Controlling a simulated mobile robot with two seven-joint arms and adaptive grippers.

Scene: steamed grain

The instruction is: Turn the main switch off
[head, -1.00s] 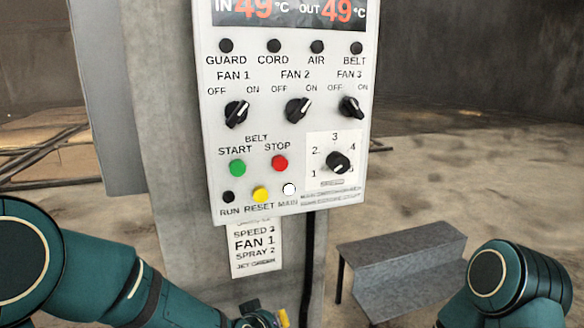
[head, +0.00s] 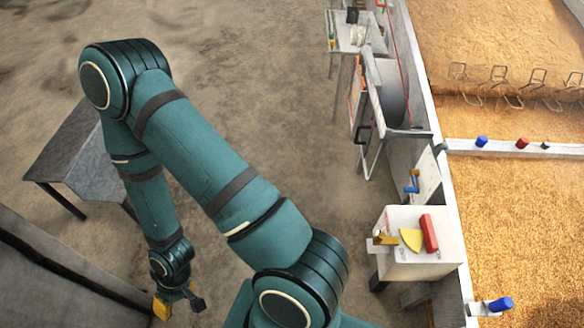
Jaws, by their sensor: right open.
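A white box (head: 407,262) stands at the lower right. It carries a red bar handle (head: 429,233) beside a yellow plate (head: 411,239), which looks like a main switch; its label cannot be read. A brass-coloured piece (head: 385,239) sticks out at its left side. My right gripper (head: 180,300) hangs at the lower left, open and empty, far to the left of the box and touching nothing I can see. My right arm crosses the middle of the view. My left gripper is out of view.
A grey metal bench (head: 80,158) stands at the left. A pale wall (head: 447,165) borders grain beds (head: 520,200) on the right. A panel with a blue handle (head: 412,182) and a grey drum (head: 388,92) stand along it.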

